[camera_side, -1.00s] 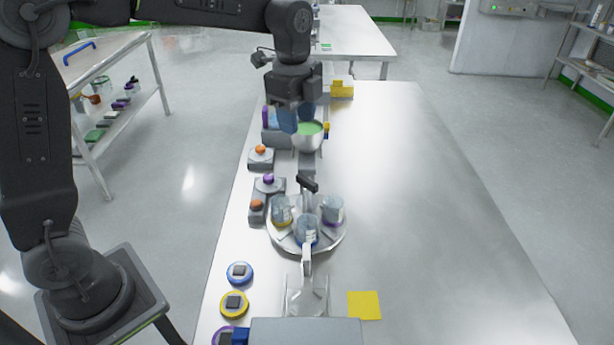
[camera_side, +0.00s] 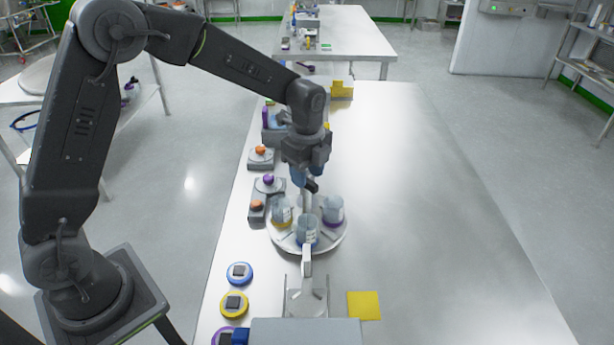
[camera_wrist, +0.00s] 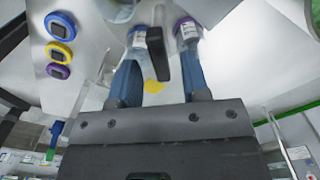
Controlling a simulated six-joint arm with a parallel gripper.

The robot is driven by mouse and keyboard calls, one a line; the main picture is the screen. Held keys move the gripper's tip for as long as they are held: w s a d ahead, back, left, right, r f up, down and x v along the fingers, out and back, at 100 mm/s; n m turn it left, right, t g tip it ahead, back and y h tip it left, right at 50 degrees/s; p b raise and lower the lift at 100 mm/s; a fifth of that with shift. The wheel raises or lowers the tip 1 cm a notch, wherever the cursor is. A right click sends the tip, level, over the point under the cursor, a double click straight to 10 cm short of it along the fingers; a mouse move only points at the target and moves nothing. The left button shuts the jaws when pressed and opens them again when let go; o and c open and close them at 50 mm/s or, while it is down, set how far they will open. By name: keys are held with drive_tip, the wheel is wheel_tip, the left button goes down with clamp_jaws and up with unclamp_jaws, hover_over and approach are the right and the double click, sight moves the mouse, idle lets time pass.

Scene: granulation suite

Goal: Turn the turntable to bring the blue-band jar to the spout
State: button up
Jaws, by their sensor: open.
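The round metal turntable (camera_side: 338,240) carries three clear jars. The blue-band jar (camera_side: 306,232) is on its near side, the yellow-band jar (camera_side: 282,214) at the back left, the purple-band jar (camera_side: 334,212) at the back right. A pale upright spout-like piece (camera_side: 307,261) stands just in front of the blue-band jar. A black handle (camera_side: 311,187) rises at the turntable's far side. My gripper (camera_wrist: 158,62) is open, its blue fingers on either side of the black handle (camera_wrist: 159,55) in the wrist view. Whether they touch it is unclear.
Blue (camera_side: 239,273), yellow (camera_side: 234,304) and purple (camera_side: 224,336) discs lie along the left table edge. Orange- and purple-knobbed grey blocks (camera_side: 260,157) stand left of the turntable. A yellow square (camera_side: 364,305) lies front right. The table's right side is clear.

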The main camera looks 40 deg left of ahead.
drive_tip(key=shift+f, duration=0.7)
drive_tip(key=shift+c, duration=0.4)
clamp_jaws()
